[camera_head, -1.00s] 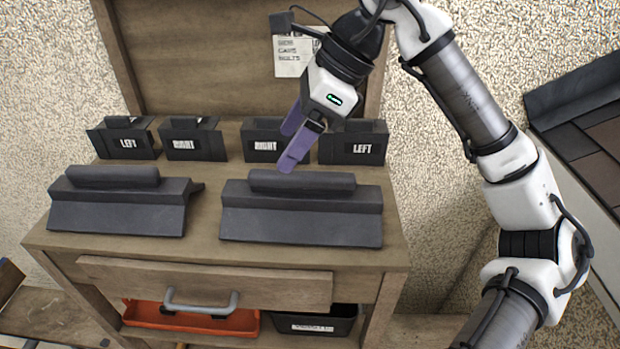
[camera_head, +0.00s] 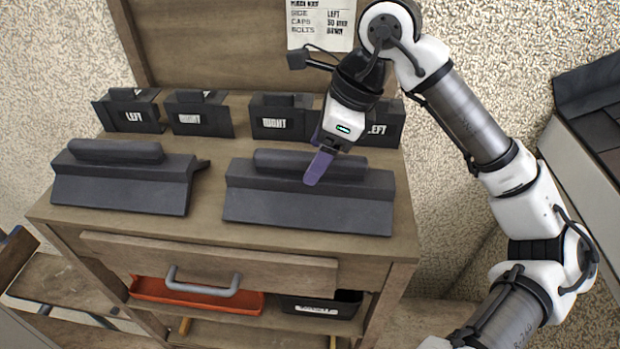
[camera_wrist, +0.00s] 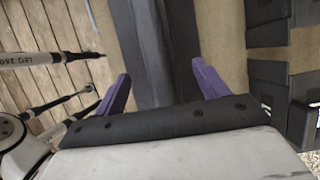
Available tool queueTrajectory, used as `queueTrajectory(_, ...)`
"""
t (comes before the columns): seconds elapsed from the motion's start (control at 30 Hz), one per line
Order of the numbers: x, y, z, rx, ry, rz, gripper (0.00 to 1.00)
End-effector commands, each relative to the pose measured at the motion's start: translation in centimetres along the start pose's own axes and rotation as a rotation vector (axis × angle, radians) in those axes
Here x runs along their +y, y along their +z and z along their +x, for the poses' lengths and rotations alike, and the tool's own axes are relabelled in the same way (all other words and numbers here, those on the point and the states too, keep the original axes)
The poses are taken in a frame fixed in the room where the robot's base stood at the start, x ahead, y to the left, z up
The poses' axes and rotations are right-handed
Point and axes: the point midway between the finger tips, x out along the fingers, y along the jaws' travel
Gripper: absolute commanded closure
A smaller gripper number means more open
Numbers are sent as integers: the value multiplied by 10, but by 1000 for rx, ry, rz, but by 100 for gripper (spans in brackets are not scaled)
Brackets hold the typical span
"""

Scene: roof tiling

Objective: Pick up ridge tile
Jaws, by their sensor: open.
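Two dark grey ridge tiles lie on the wooden bench, a left ridge tile (camera_head: 120,188) and a right ridge tile (camera_head: 305,204), each with a raised grip bar along its top. My gripper (camera_head: 316,160) is open and empty over the right tile's bar, a little right of its middle. One purple finger shows in front of the bar; the other is mostly hidden behind. In the wrist view the same tile (camera_wrist: 150,45) runs between the two open fingers (camera_wrist: 160,84). I cannot tell how far the fingertips reach down beside the bar.
Several dark end caps marked LEFT or RIGHT, such as the LEFT cap (camera_head: 130,112), stand in a row behind the tiles. A paper note (camera_head: 320,22) hangs on the backboard. Below are a drawer (camera_head: 205,262), an orange tray (camera_head: 190,294) and a black bin (camera_head: 322,305).

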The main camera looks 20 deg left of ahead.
Motion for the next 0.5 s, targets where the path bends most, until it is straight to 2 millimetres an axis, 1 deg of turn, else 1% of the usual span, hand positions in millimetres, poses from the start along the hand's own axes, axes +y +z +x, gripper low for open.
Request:
queueTrajectory(0.03,2,0,9,-2,3,-2,27)
queueTrajectory(0.1,3,-1,20,-2,3,-2,27)
queueTrajectory(0.2,2,-1,32,-1,2,-1,27)
queueTrajectory(0.3,2,-1,38,-1,1,-1,27)
queueTrajectory(0.5,2,-1,38,0,0,-1,27)
